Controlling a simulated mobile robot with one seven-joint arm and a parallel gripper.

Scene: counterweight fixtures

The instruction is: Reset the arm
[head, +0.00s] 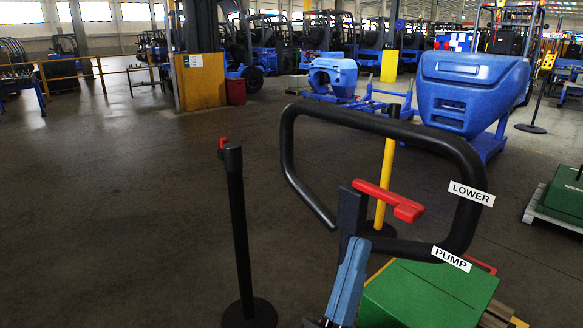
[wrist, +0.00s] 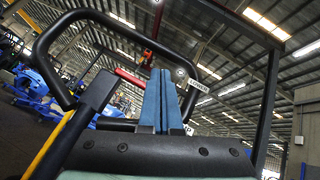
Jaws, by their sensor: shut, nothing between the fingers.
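My gripper (head: 355,243) shows at the bottom of the head view as blue-grey fingers pointing up. In the wrist view its two blue fingers (wrist: 161,75) stand side by side, shut and empty. A black loop handle (head: 292,160) rises around and behind the fingers in the head view. The loop carries white labels, LOWER (head: 471,194) and PUMP (head: 451,259). In the wrist view the loop (wrist: 48,52) is left of and behind the fingers.
A black barrier post (head: 238,230) stands left of the handle. A yellow post (head: 385,170) stands behind the loop. A green block (head: 430,295) is low at the right. A large blue machine body (head: 470,90) stands behind. The floor at the left is open.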

